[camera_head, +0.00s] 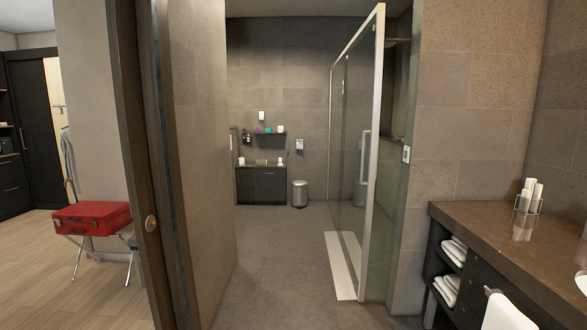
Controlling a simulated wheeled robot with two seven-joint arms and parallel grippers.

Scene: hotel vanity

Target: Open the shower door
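The shower door (352,130) is a glass panel in a pale metal frame, standing right of centre in the camera_head view. A vertical handle (365,157) shows near its front edge. The glass runs back toward the far tiled wall. I cannot tell for sure whether the door is open or shut. A pale strip (338,266) lies on the floor at its foot. Neither of my grippers is in view.
A dark wall edge with a round knob (151,223) stands at left. A counter (480,222) with shelves of towels juts out at right. The grey floor (272,270) between them is clear. A bin (300,193) and dark cabinet (262,186) stand at the back.

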